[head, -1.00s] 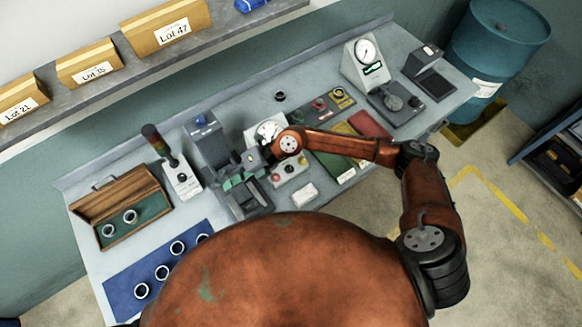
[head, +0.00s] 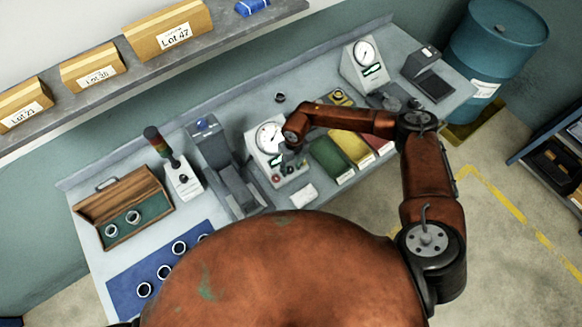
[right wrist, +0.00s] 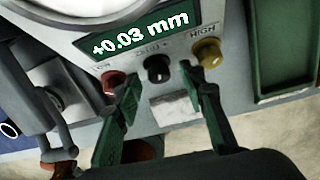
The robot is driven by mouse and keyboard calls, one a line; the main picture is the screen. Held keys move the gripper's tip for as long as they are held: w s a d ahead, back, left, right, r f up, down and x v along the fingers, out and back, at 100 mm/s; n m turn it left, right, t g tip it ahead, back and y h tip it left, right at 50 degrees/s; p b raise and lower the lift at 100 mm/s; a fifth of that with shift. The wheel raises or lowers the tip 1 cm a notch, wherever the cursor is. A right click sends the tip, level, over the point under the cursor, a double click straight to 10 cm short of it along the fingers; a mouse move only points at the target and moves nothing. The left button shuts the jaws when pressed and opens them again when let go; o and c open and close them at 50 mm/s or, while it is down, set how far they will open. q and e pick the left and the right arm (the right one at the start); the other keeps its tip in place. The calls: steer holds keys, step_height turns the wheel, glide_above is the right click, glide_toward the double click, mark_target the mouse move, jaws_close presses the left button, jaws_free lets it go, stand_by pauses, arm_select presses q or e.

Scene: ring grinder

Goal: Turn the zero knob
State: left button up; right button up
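The gauge unit with a round white dial (head: 269,136) stands on the bench in the head view. Its front panel shows in the right wrist view, with a display (right wrist: 140,35) reading +0.03 mm. Below the display are a red knob (right wrist: 112,82) marked LOW, the black zero knob (right wrist: 158,69) in the middle, and a yellow knob (right wrist: 207,51) marked HIGH. My right gripper (right wrist: 163,75) is open, its green fingers on either side of the black knob in the picture. I cannot tell whether they touch it. My left gripper is not in view.
A grey fixture (head: 235,183) stands just left of the gauge unit. Green (head: 330,160) and yellow (head: 352,146) trays lie to its right. A white label plate (right wrist: 176,109) sits below the knobs. A wooden case (head: 150,193) and blue mat (head: 125,277) with rings are at left.

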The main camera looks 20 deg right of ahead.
steer(key=shift+f, duration=0.4)
steer(key=shift+c, duration=0.4)
jaws_close()
